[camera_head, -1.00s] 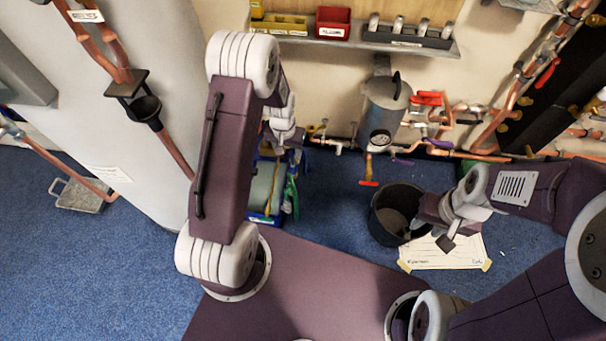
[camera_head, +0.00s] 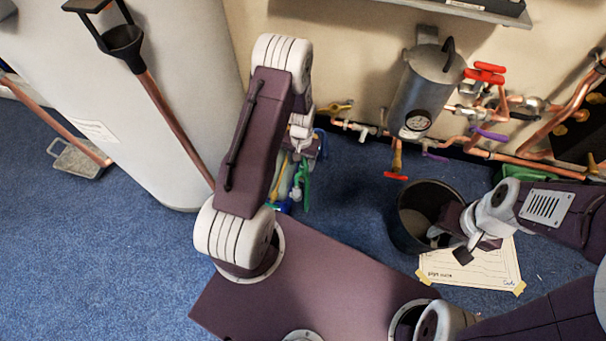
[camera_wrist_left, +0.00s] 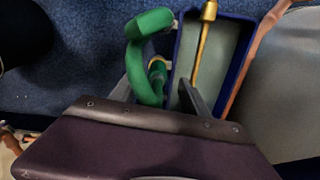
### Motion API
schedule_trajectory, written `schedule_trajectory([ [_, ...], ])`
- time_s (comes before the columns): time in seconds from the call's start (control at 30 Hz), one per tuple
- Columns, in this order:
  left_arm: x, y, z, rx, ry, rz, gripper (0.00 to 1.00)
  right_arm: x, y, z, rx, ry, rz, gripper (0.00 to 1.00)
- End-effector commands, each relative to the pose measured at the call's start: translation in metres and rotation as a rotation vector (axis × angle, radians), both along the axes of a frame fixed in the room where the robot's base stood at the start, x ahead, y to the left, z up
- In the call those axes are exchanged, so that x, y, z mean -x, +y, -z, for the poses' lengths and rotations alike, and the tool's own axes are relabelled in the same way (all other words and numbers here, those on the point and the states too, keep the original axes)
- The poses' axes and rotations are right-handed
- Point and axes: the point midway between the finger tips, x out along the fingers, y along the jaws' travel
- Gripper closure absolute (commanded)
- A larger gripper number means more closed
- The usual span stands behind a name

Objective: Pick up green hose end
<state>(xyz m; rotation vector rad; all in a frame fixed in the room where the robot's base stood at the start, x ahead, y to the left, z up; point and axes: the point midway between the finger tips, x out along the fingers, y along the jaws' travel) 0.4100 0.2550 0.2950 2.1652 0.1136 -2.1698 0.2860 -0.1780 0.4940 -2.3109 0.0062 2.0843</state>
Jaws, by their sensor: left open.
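A green hose end (camera_wrist_left: 150,45) shows in the left wrist view, curving up and over beside a blue-rimmed bin. In the head view a green hose part (camera_head: 305,182) shows just below my left gripper (camera_head: 308,150), low by the tank's side. In the left wrist view my left gripper (camera_wrist_left: 158,92) is open. Its grey fingers lie on either side of the lower green hose, which is partly hidden by the gripper body. I cannot tell whether they touch it. My right gripper (camera_head: 470,236) is over the rim of a black bucket (camera_head: 405,220); its jaws are unclear.
The blue bin (camera_wrist_left: 235,55) holds a brass-coloured rod (camera_wrist_left: 204,40). A large white tank (camera_head: 170,70) stands left of my left arm. A grey canister (camera_head: 425,88) and copper pipes line the wall. A paper sheet (camera_head: 475,268) lies by the bucket.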

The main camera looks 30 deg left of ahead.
Motion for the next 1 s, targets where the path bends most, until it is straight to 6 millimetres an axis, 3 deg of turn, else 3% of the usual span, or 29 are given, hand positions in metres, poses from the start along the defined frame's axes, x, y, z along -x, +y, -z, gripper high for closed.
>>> schedule_trajectory([
  [0.03, 0.000, 0.000, 0.008, 0.000, 0.000, 0.000, 0.46, 0.000, 0.000, 0.007, 0.000, 0.000, 0.000, 0.64],
  [0.17, -0.001, 0.000, 0.010, 0.000, -0.001, 0.000, 0.46, 0.000, 0.000, 0.008, 0.000, 0.000, 0.000, 0.64],
  [0.43, -0.003, -0.003, 0.057, 0.000, -0.001, 0.001, 0.46, 0.000, 0.000, 0.051, 0.000, 0.000, 0.000, 0.64],
  [0.67, -0.004, -0.003, 0.056, 0.000, -0.002, 0.000, 0.46, 0.000, 0.000, 0.049, 0.000, 0.000, 0.000, 0.64],
  [0.87, -0.004, -0.003, 0.056, 0.000, -0.002, 0.000, 0.96, 0.000, 0.000, 0.049, 0.000, 0.000, 0.000, 0.64],
  [1.0, -0.004, -0.003, 0.056, 0.000, -0.002, 0.000, 1.00, 0.000, 0.000, 0.049, 0.000, 0.000, 0.000, 0.64],
])
